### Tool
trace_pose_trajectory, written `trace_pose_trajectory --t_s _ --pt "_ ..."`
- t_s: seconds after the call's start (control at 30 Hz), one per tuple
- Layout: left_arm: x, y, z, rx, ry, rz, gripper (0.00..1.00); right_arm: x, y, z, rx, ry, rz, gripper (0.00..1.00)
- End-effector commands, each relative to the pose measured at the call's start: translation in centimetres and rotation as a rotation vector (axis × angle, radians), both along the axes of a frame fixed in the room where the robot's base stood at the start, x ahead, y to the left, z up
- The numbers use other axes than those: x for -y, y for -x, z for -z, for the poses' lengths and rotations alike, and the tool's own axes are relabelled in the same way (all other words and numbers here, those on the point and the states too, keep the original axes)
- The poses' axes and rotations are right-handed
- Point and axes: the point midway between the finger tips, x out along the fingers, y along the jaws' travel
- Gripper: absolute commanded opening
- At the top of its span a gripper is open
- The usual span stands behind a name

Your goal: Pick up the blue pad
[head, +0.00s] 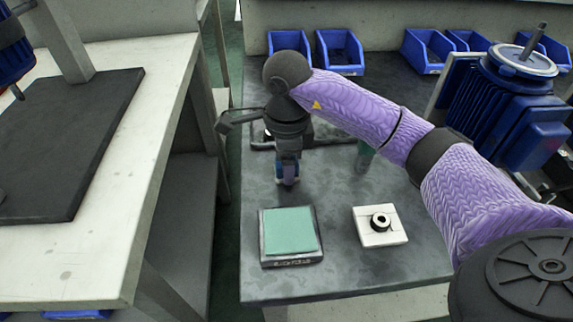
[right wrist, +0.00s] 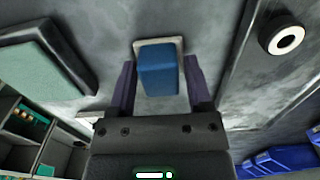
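The blue pad (right wrist: 158,72) is an upright-looking blue block on a pale plate (right wrist: 172,42) in the right wrist view. My right gripper (right wrist: 160,66) is open, with one purple finger on each side of the pad and narrow gaps showing between them. In the head view my right gripper (head: 287,180) points down over the grey bench, behind the green-topped scale. The pad is mostly hidden by the gripper there. My left gripper is not in view.
A green-topped scale (head: 290,232) and a white block with a black ring (head: 380,222) stand in front of the gripper. Blue bins (head: 340,50) line the bench's back. A blue motor (head: 515,100) stands at right. A pale bench (head: 150,90) with a dark mat is at left.

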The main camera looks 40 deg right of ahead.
Motion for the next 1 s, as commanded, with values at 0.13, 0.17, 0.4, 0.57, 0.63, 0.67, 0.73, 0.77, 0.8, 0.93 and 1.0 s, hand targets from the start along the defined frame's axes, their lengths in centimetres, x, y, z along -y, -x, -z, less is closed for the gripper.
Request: trace_pose_trajectory --t_s 0.13,0.17,0.4,0.57,0.63,0.67,0.73,0.77,0.8,0.93,1.0 --pt "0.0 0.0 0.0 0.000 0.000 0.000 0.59 0.0 0.0 0.0 0.000 0.000 0.000 0.08" --pt "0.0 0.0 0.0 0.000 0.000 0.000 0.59 0.0 0.0 0.0 0.000 0.000 0.000 0.07" --pt "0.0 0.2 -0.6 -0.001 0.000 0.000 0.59 0.0 0.0 -1.0 0.004 0.000 0.000 0.07" --pt "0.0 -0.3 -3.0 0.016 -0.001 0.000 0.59 0.0 0.0 -5.7 0.009 0.000 0.001 0.07" --pt "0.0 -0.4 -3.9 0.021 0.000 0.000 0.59 0.0 0.0 -7.5 0.009 -0.001 0.000 0.07" --pt "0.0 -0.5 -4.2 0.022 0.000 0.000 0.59 0.0 0.0 -8.2 0.009 -0.001 0.000 0.07" --pt "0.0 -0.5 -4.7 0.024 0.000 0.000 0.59 0.0 0.0 -9.3 0.006 -0.001 0.000 0.07" --pt "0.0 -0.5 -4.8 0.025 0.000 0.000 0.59 0.0 0.0 -9.6 0.005 0.000 0.000 0.07" --pt "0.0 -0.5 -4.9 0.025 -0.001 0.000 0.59 0.0 0.0 -9.9 0.003 -0.001 0.000 0.07" --pt "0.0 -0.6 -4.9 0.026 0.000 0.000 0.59 0.0 0.0 -10.1 -0.001 -0.001 0.000 0.07" --pt "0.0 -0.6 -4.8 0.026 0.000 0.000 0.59 0.0 0.0 -10.0 -0.001 -0.001 0.000 0.07"
